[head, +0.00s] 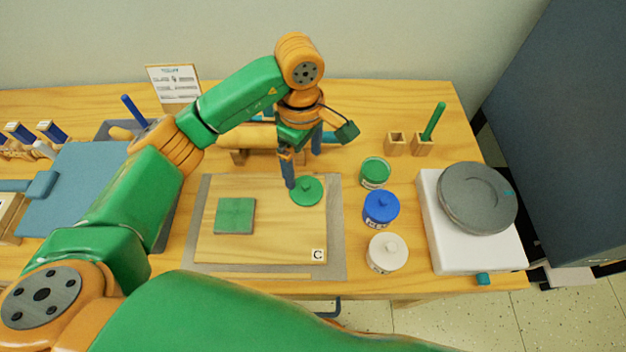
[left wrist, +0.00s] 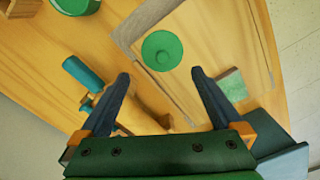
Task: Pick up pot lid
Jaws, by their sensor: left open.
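The green pot lid (head: 307,190), a round disc with a small knob, lies on the wooden board marked C (head: 275,250). It also shows in the left wrist view (left wrist: 162,50), just beyond my fingertips and centred between them. My left gripper (head: 303,165) is open and empty, pointing down at the lid's far side; its two dark fingers show in the left wrist view (left wrist: 161,74). In the head view one fingertip overlaps the lid's edge; I cannot tell whether they touch. A green pot (head: 375,172) stands right of the board with no lid on it. My right gripper is out of view.
A green square (head: 235,215) lies on the same board. A blue pot (head: 381,208) and a white pot (head: 387,252), both lidded, stand in line with the green one. A grey disc on a white base (head: 437,250) is at right. A teal cylinder (left wrist: 82,72) lies near one finger.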

